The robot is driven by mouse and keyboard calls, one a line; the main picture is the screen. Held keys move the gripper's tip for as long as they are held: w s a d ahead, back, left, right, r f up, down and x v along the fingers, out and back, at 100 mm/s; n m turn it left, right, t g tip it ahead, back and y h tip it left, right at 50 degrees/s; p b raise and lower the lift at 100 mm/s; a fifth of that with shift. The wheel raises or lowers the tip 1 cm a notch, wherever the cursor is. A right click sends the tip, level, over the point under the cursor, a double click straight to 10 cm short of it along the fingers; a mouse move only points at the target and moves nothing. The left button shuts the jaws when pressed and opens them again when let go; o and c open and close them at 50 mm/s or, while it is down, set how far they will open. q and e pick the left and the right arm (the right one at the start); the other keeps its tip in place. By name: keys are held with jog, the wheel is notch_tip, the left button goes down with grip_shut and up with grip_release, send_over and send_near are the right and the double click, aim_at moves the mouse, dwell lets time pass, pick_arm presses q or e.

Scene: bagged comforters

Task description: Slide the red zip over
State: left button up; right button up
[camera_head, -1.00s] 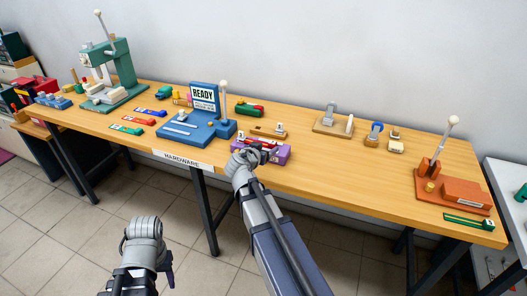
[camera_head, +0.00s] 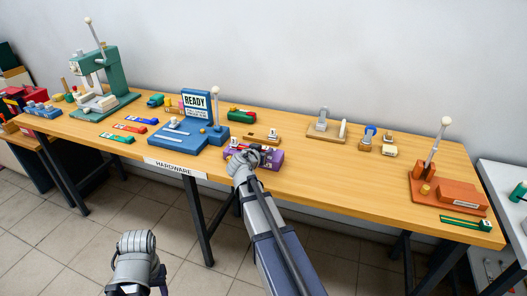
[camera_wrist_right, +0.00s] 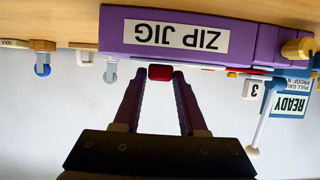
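The purple zip jig (camera_head: 268,161) lies on the bench's front edge, left of the middle. In the right wrist view, which is upside down, its "ZIP JIG" label (camera_wrist_right: 176,35) faces the camera. The red zip piece (camera_wrist_right: 160,72) sits between my right gripper's fingertips, just beyond the jig's edge, and fills the gap between them. My right gripper (camera_wrist_right: 161,76) appears shut on it. In the head view my right wrist covers the jig's left end and hides the fingertips. My left wrist (camera_head: 137,255) hangs low in front of the bench, with its fingers out of sight.
A blue fixture with a READY sign (camera_head: 196,103) and a white-knobbed lever stands left of the jig. An orange press (camera_head: 452,193) stands at the right end, and a green press (camera_head: 113,75) at the left.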

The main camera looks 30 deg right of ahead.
grip_shut()
jog(key=o, duration=0.5)
grip_release()
jog(key=shift+o, duration=0.2)
jog(key=p+v, duration=0.3)
jog(key=v, duration=0.4)
jog(key=shift+s+a, duration=0.25)
jog(key=shift+a, duration=0.1)
